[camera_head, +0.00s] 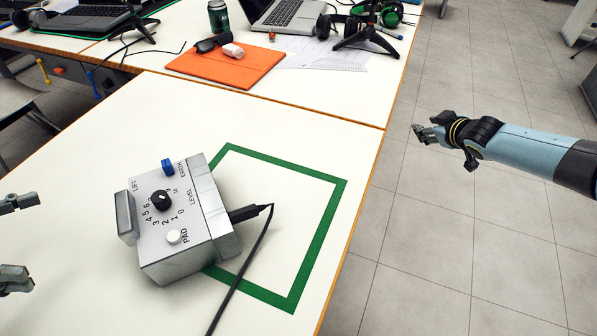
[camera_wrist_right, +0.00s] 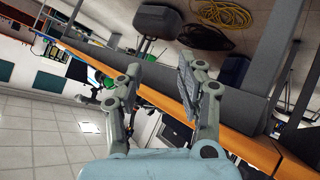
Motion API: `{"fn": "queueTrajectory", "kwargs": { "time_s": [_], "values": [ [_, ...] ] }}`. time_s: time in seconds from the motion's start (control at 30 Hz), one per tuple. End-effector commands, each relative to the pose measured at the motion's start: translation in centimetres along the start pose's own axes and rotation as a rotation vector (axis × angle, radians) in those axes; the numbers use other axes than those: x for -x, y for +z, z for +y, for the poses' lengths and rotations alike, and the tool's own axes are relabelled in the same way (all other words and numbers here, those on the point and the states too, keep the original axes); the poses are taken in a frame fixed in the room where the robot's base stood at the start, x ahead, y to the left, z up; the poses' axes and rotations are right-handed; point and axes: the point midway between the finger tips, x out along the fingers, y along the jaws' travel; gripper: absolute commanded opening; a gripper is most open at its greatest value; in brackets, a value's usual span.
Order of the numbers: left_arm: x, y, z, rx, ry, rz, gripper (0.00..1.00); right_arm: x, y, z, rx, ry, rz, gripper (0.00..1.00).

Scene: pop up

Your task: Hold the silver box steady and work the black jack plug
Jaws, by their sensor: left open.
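The silver box (camera_head: 185,215) sits on the white table, partly over the left side of a green square outline. It has a black knob, a white PAD button, a blue switch and a grey plate at its left. The black jack plug (camera_head: 247,213) is at the box's right side, seemingly in its socket; its black cable runs down toward the front edge of the picture. My left gripper (camera_head: 20,241) is open at the left picture edge, its fingers apart and clear of the box. My right gripper (camera_head: 424,133) is beyond the table's right edge, open and empty in the right wrist view (camera_wrist_right: 160,75).
The green square (camera_head: 318,240) encloses bare table right of the box. Behind, a second table holds an orange folder (camera_head: 226,66), a green can (camera_head: 218,17), a laptop (camera_head: 285,12), headphones and paper. Tiled floor (camera_head: 440,230) lies right of the table edge.

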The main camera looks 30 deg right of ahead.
Motion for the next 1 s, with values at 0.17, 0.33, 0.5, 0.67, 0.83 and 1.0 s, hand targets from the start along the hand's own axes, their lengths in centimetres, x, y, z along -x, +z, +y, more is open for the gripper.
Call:
{"fn": "queueTrajectory", "kwargs": {
  "time_s": [0.17, 0.33, 0.5, 0.67, 0.83, 1.0],
  "values": [
    [0.0, 0.0, 0.0, 0.000, 0.000, 0.000, 1.00, 0.2, -11.2, 4.2, 0.034, 0.021, 0.236, 0.38],
    [0.0, 0.0, 0.0, 0.000, 0.000, 0.000, 1.00, 3.5, -20.4, -0.6, 0.065, -0.117, 0.531, 0.38],
    [0.0, 0.0, 0.0, 0.000, 0.000, 0.000, 1.00, 8.9, -25.8, -8.8, 0.108, -0.362, 0.758, 0.38],
    [0.0, 0.0, 0.0, 0.000, 0.000, 0.000, 1.00, 15.3, -28.0, -16.9, 0.185, -0.651, 0.886, 0.38],
    [0.0, 0.0, 0.0, 0.000, 0.000, 0.000, 1.00, 22.6, -27.0, -25.1, 0.328, -1.003, 0.879, 0.38],
    [0.0, 0.0, 0.0, 0.000, 0.000, 0.000, 1.00, 28.0, -22.8, -30.2, 0.506, -1.274, 0.674, 0.38]
  ]
}}
